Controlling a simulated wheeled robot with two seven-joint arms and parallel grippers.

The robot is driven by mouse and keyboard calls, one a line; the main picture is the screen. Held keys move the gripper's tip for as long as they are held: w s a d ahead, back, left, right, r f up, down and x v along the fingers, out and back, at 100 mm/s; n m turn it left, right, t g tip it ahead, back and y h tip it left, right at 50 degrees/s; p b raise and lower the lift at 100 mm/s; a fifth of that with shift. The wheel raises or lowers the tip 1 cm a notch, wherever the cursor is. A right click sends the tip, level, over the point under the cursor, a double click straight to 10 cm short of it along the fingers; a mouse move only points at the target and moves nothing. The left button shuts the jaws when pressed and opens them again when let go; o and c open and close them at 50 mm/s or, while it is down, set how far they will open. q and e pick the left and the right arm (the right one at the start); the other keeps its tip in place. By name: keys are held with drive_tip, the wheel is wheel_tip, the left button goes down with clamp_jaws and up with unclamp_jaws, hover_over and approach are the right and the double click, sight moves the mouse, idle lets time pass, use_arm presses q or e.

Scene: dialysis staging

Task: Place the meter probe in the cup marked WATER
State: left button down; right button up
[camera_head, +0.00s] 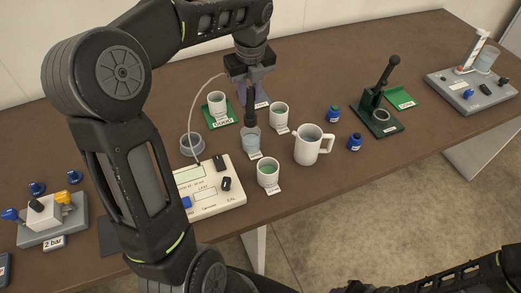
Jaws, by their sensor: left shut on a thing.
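My left gripper (251,76) points down above the middle of the table, shut on the black meter probe (251,106). The probe hangs upright, with its lower end at the mouth of a clear cup (251,144) of bluish liquid. I cannot tell how far inside it reaches. A pale cable runs from the probe area to the white meter (215,200), partly hidden by my left arm. White cups stand around it: one on a green mat (217,104), one behind right (279,115), one with green liquid in front (268,175). Their small labels are unreadable, so I cannot tell which says WATER.
A white mug (311,147) stands close right of the cups. A grey round holder (192,145) is left. A valve block (47,215) is at left.

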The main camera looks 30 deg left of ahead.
sight(250, 122)
use_arm(q)
drive_tip(key=shift+w+f+m, duration=0.1)
drive_tip(key=shift+w+m, duration=0.05)
drive_tip(key=shift+m, duration=0.25)
drive_tip(key=shift+f, duration=2.45)
drive_tip(key=shift+f+p, duration=0.4)
drive_tip(key=shift+f, duration=2.1)
drive_tip(key=shift+f, duration=0.15)
drive_tip(key=c, duration=1.2)
unclamp_jaws()
drive_tip(key=shift+c, duration=0.2)
